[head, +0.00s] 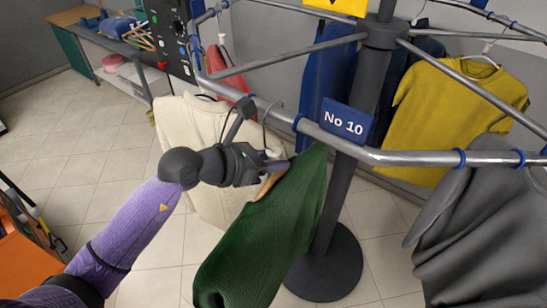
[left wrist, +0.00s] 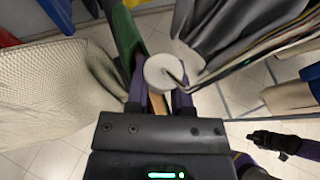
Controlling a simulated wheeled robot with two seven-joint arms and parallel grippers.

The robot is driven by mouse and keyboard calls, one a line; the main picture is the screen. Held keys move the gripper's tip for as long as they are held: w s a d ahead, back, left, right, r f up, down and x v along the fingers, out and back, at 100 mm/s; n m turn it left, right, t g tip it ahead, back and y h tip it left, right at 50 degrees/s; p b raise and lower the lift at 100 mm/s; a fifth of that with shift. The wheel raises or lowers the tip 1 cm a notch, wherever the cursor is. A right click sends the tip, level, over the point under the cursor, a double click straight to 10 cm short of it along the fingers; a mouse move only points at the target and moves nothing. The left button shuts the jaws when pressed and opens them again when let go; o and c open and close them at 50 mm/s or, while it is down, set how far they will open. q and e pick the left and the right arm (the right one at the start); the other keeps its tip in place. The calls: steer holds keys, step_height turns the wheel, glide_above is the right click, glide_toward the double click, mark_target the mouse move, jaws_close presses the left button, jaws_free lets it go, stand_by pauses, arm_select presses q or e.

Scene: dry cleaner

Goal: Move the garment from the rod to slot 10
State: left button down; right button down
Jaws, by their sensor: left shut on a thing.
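My left gripper (head: 272,166) is shut on the hanger (head: 268,183) of a dark green ribbed garment (head: 262,235). The garment hangs tilted below it, in front of the round rack's post. The blue No 10 sign (head: 343,122) is on the rack's rail (head: 400,158), just right of and above the gripper. A thin hook shows near the rail above the gripper; I cannot tell whether it rests on it. In the left wrist view a white disc (left wrist: 160,70) sits between the fingers, with green cloth (left wrist: 126,35) beyond. My right gripper (left wrist: 262,138) shows small there; its opening is unclear.
A cream knit garment (head: 190,135) hangs just left of the gripper. A grey garment (head: 480,220) hangs at right, a yellow one (head: 455,110) behind. The rack's post (head: 350,185) and round base (head: 325,265) stand close behind the green garment. Tiled floor is open at left.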

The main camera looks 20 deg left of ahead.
arm_select(q)
steer(key=shift+c, duration=2.1)
jaws_free()
steer(key=b+v, duration=0.3)
steer(key=v, duration=0.7)
steer(key=shift+d, duration=0.1)
